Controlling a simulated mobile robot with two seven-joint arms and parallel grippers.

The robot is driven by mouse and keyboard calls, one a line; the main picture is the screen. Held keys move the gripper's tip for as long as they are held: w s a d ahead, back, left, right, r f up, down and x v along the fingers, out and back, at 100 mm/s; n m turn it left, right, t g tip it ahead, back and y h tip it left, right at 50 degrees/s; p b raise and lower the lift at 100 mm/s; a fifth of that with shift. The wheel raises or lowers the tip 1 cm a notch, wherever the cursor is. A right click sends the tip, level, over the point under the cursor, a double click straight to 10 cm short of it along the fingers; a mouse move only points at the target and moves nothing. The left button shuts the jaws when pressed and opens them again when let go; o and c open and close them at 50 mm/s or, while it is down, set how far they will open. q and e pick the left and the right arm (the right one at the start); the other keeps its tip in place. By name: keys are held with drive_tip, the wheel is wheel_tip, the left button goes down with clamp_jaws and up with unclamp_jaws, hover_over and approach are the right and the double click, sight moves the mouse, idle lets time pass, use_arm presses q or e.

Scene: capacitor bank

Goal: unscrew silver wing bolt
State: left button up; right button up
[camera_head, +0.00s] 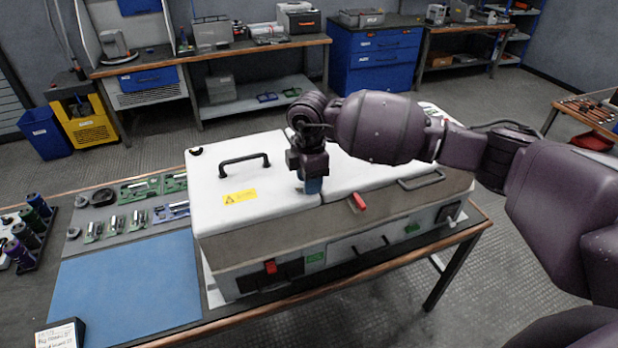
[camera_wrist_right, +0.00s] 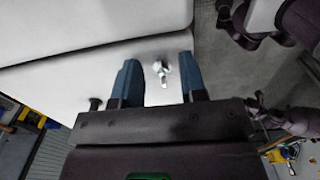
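The silver wing bolt (camera_wrist_right: 161,72) sits on the white lid of the capacitor bank in the right wrist view. It stands between the two blue fingers of my right gripper (camera_wrist_right: 160,62), apart from both. The right gripper is open and empty. In the head view, my right gripper (camera_head: 312,186) points down at the white lid (camera_head: 222,205) of the bank, near the seam between its two lid parts. It hides the bolt there. My left gripper is not in view.
The lid carries a black handle (camera_head: 245,160) on the left and another handle (camera_head: 421,181) on the right. A red lever (camera_head: 357,202) is close to the right of the gripper. A blue mat (camera_head: 130,288) lies clear at left, with green-based parts (camera_head: 115,222) behind it.

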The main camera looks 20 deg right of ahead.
drive_tip(key=shift+f, duration=0.25)
drive_tip(key=shift+c, duration=0.5)
clamp_jaws()
